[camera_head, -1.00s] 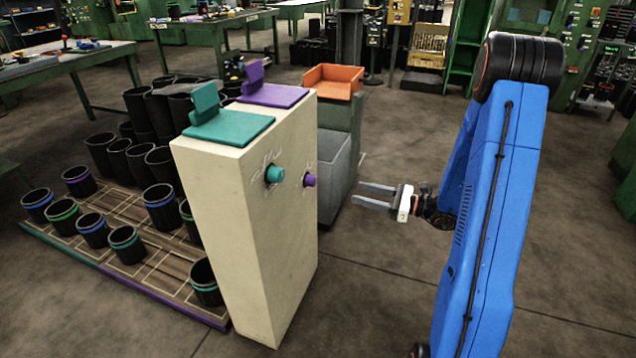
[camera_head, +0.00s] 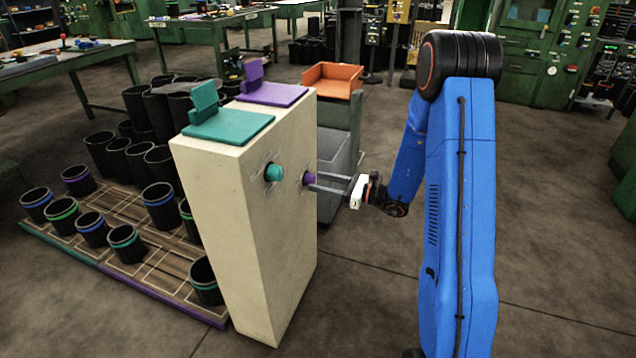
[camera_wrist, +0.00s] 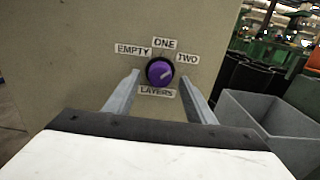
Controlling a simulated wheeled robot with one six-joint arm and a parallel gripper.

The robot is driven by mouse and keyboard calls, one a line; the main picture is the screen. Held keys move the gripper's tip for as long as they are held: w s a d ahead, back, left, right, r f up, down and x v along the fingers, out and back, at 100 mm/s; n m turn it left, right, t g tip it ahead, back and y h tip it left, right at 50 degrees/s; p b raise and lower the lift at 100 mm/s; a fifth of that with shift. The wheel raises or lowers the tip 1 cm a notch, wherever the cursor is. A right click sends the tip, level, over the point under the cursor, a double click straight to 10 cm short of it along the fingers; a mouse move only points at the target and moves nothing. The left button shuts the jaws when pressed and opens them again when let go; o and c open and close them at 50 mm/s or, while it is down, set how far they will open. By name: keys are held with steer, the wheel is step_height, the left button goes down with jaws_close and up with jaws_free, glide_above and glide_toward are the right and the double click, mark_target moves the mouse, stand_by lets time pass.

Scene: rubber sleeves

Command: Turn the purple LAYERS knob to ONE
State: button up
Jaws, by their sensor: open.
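The purple LAYERS knob (camera_head: 309,179) is on the right face of the cream cabinet (camera_head: 250,225). In the wrist view the knob (camera_wrist: 160,72) sits centred, with labels EMPTY (camera_wrist: 133,49) at upper left, ONE (camera_wrist: 164,43) above, TWO (camera_wrist: 187,57) at upper right and LAYERS below. A small pale mark on the knob seems to point right, towards TWO. My gripper (camera_head: 315,182) is open, its fingers towards the knob. In the wrist view its fingertips stand left and right of the knob with gaps; I cannot tell whether they reach around it.
A teal knob (camera_head: 274,173) is to the left on the same cabinet. Black sleeves stand on a wooden pallet (camera_head: 150,285) at left. The floor at right is open.

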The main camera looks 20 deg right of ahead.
steer(key=shift+w+a, duration=0.4)
steer(key=shift+a, duration=0.2)
steer(key=c, duration=1)
steer(key=shift+c, duration=0.2)
steer(key=shift+n, duration=4.4)
